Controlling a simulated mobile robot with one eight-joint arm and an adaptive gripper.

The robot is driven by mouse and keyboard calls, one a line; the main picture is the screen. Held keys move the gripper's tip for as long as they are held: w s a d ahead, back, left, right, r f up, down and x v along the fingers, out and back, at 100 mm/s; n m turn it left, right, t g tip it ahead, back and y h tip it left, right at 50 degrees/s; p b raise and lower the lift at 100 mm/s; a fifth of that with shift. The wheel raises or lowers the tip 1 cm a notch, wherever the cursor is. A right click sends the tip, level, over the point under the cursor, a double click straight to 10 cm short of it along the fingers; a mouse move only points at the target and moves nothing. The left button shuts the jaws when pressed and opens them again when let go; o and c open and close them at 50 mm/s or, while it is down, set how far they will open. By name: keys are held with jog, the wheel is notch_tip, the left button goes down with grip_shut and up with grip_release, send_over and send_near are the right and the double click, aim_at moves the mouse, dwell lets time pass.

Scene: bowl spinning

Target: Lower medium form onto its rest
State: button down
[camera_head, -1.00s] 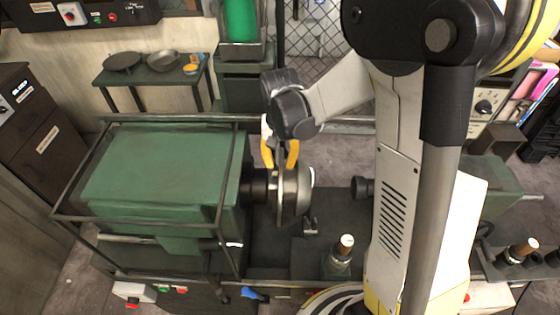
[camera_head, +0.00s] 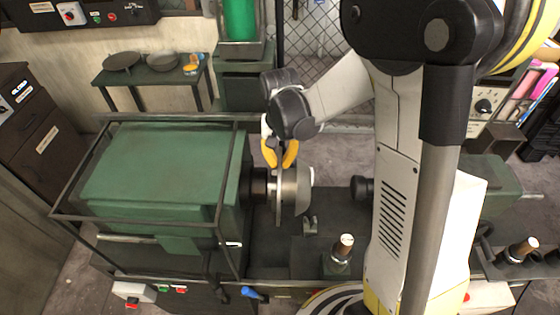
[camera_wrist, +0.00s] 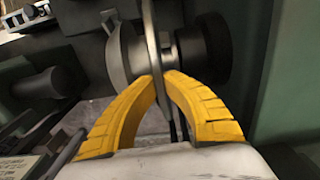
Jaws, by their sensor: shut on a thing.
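The medium form (camera_head: 304,188) is a grey metal rounded block with a thin upright disc at its left side, in the middle of the head view. It lines up with the dark spindle nose (camera_head: 259,187) of the green machine; I cannot tell whether they touch. My gripper (camera_head: 279,163) comes from above, its yellow fingers shut on the thin disc's upper edge. In the wrist view the fingertips (camera_wrist: 159,76) meet on the disc (camera_wrist: 151,30), with the form's rounded body (camera_wrist: 128,52) to the left and a dark round part (camera_wrist: 205,50) to the right. I cannot identify the rest with certainty.
The green headstock (camera_head: 155,175) with its bar frame stands left. A dark tailstock tip (camera_head: 361,188) faces the form from the right. A side table (camera_head: 155,75) with pans is at the back left.

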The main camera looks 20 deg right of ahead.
jog(key=shift+r, duration=0.35)
jog(key=shift+r+p, duration=0.9)
jog(key=shift+r, duration=0.35)
notch_tip(320, 180, up, 13)
jog(key=p, duration=0.9)
jog(key=shift+r, duration=0.15)
dwell(0.8)
